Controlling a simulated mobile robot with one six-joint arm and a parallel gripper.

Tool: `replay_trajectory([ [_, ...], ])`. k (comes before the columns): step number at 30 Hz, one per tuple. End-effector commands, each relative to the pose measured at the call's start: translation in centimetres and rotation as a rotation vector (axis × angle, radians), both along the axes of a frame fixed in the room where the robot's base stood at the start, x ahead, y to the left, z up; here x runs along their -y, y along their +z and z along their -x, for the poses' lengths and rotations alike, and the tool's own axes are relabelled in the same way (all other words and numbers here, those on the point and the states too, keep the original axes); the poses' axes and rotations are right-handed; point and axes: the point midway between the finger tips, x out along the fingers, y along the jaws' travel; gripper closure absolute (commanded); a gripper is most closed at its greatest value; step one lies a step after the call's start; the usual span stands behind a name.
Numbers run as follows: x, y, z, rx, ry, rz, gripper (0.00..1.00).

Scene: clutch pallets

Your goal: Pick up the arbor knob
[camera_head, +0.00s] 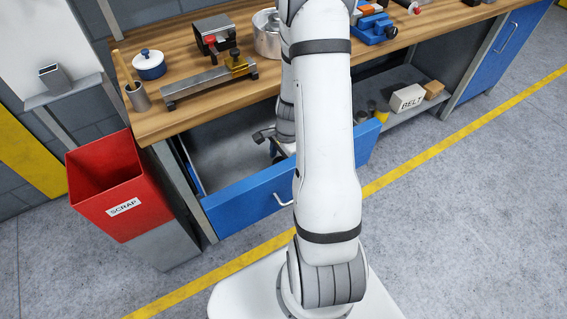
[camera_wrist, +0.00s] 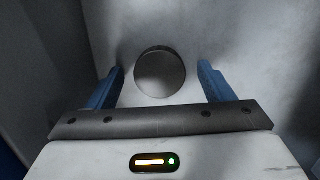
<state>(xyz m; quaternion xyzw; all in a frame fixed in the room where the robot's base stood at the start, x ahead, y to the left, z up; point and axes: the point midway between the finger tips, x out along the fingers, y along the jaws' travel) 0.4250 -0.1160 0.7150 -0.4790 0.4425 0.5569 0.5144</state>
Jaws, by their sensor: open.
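A round, dark grey, flat-topped knob (camera_wrist: 160,74), seemingly the arbor knob, sits on a pale grey surface in the wrist view. My gripper (camera_wrist: 161,68) is open, with one blue finger to the left of the knob and one to the right. A gap shows on both sides, so neither finger touches it. In the camera_head view my arm reaches down into the open blue drawer (camera_head: 250,204) under the bench. The knob is not visible there, and my arm hides part of the drawer.
The drawer's walls stand close around my gripper. Above it, the wooden bench top (camera_head: 190,122) holds a rail fixture (camera_head: 205,82), a blue-lidded pot (camera_head: 149,65) and a metal pot (camera_head: 267,38). A red scrap bin (camera_head: 120,190) stands left. A BELT box (camera_head: 407,97) sits on the right shelf.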

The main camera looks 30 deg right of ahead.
Motion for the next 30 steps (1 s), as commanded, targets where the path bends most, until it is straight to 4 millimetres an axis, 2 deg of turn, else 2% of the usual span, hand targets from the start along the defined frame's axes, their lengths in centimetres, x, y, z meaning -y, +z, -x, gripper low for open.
replay_trajectory([
  [3, -0.01, 0.04, -0.01, 0.0, 0.001, 0.0, 0.27],
  [20, -0.05, 0.07, -0.02, 0.0, 0.002, 0.0, 0.73],
  [26, -0.07, 0.09, -0.02, 0.0, 0.002, 0.0, 0.74],
  [30, -0.05, 1.0, -0.1, 0.002, 0.003, 0.001, 0.74],
])
